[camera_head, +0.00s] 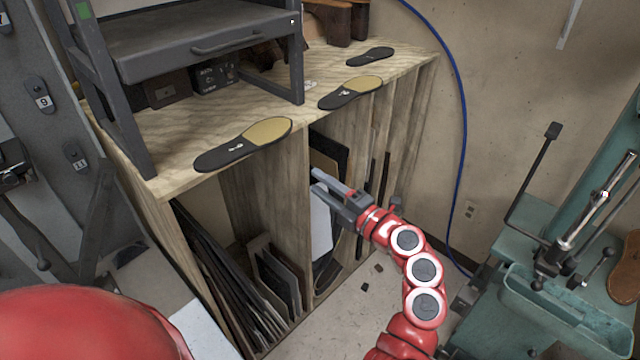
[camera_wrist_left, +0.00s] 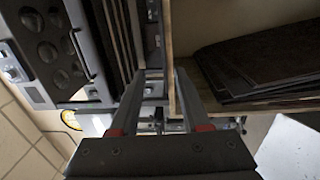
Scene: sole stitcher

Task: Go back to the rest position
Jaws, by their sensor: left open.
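My left gripper (camera_head: 318,181) is in front of the open slots of the wooden cabinet (camera_head: 292,215), below its top. Its two fingers are apart, with nothing held between them. In the left wrist view the fingers (camera_wrist_left: 160,88) point toward a thin upright wooden edge (camera_wrist_left: 170,50), which shows between and beyond them. I cannot tell whether they touch it. My right gripper is not in view.
Shoe soles (camera_head: 243,145) lie along the cabinet's top, beside a grey metal rack (camera_head: 200,43). Flat sheets (camera_head: 228,290) stand in the lower slots. A teal machine (camera_head: 545,310) stands at the right. A blue cable (camera_head: 463,130) hangs on the wall.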

